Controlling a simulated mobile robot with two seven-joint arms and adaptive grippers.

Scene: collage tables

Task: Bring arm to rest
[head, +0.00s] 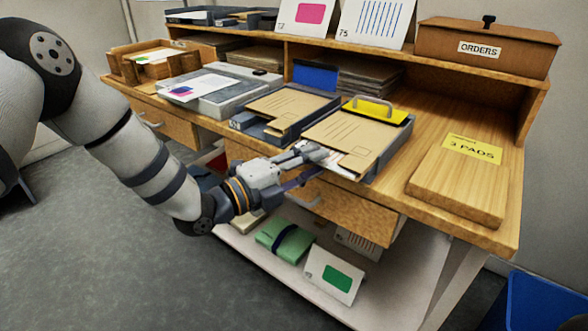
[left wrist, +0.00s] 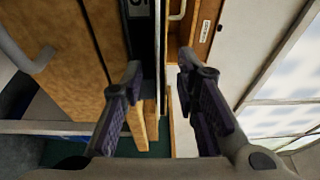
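My left arm (head: 125,150) reaches in from the left, stretched down toward the front of the wooden desk (head: 470,230). My left gripper (head: 312,163) is at the desk's front edge, just in front of the trays and above the lower shelf. In the left wrist view its two dark fingers (left wrist: 160,75) stand apart with nothing held between them. Whether a finger touches the desk edge or the tray cannot be told. My right arm and gripper are not in view.
Two grey trays with brown folders (head: 284,107) (head: 350,130) lie close to the gripper. Drawers (head: 345,208) are below. A blue bin (head: 540,305) stands at right.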

